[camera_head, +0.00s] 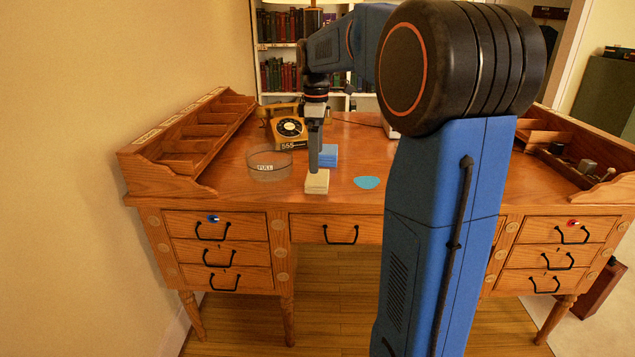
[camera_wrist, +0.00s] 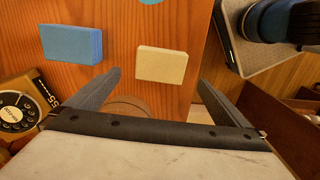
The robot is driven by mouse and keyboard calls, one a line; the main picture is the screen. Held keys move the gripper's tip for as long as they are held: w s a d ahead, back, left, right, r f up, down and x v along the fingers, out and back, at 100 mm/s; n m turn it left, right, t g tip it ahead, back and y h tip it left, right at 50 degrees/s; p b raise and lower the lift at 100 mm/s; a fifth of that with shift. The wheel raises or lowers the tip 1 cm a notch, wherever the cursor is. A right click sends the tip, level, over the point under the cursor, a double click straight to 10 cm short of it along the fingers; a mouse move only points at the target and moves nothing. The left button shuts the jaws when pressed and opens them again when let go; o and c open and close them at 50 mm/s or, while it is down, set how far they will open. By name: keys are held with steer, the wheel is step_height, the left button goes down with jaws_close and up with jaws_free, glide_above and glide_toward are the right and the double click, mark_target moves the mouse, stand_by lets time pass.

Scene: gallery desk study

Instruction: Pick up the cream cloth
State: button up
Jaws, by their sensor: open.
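The cream cloth (camera_head: 317,183), a small folded block, lies on the wooden desk near its front edge. In the wrist view the cream cloth (camera_wrist: 162,65) shows between and beyond my two fingertips. My gripper (camera_head: 314,166) points down just above the cloth in the head view, partly covering its back. In the wrist view my gripper (camera_wrist: 160,78) has its fingers spread wide with nothing between them touching the cloth. Whether the fingertips reach down to the cloth's height I cannot tell.
A blue folded cloth (camera_head: 328,156) lies just behind. A clear round bowl (camera_head: 268,170) stands left, a teal flat piece (camera_head: 367,182) lies right. A yellow telephone (camera_head: 288,130) sits behind. Wooden organizers (camera_head: 185,140) flank the desk. My arm hides the desk's right middle.

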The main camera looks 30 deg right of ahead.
mark_target(317, 176)
steer(key=shift+s+d+f, duration=0.1)
steer(key=shift+s+f, duration=0.05)
steer(key=shift+f, duration=3.5)
steer(key=shift+c, duration=0.3)
steer(key=c, duration=1.1)
